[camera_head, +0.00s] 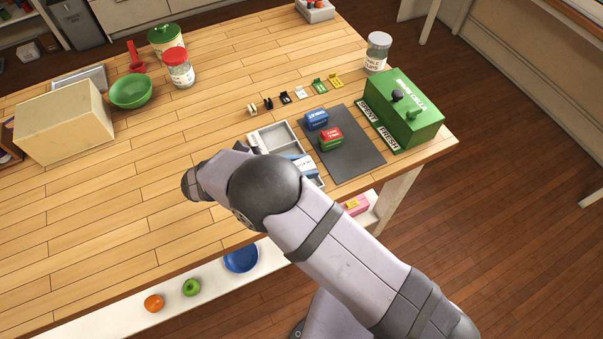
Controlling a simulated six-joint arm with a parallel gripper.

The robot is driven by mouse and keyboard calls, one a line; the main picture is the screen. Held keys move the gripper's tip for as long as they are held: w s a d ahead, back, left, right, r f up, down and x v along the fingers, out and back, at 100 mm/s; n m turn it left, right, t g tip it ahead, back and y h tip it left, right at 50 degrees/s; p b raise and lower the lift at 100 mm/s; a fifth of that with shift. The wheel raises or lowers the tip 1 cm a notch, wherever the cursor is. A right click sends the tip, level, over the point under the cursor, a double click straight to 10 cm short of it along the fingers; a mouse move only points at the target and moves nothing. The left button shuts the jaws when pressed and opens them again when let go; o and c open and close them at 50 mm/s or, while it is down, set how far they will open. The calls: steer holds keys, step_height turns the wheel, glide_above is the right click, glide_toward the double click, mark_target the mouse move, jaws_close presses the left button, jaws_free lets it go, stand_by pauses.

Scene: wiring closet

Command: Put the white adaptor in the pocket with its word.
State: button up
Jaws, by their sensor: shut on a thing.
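My arm reaches in from the lower right, and its links cover the place where my gripper is. I cannot make out the gripper's fingers or anything between them. A grey tray (283,137) with compartments lies just beyond the arm, its near part hidden. A blue-and-white piece (302,163) shows in or at the tray beside my arm. A small white piece (253,142) shows at the tray's left edge. I cannot tell whether either is the white adaptor. Words on pockets are not readable.
A dark mat (356,155) carries a blue block (317,119) and a red-and-green block (330,138). A green box (405,115) with SPENT and FRESH labels stands right. Several small clips, one white (301,92), line the mat's far side. The table's left middle is clear.

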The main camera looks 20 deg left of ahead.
steer(key=shift+f+p, duration=0.75)
steer(key=shift+f, duration=1.65)
steer(key=shift+f, duration=0.2)
steer(key=o, duration=0.8)
steer(key=shift+r, duration=0.15)
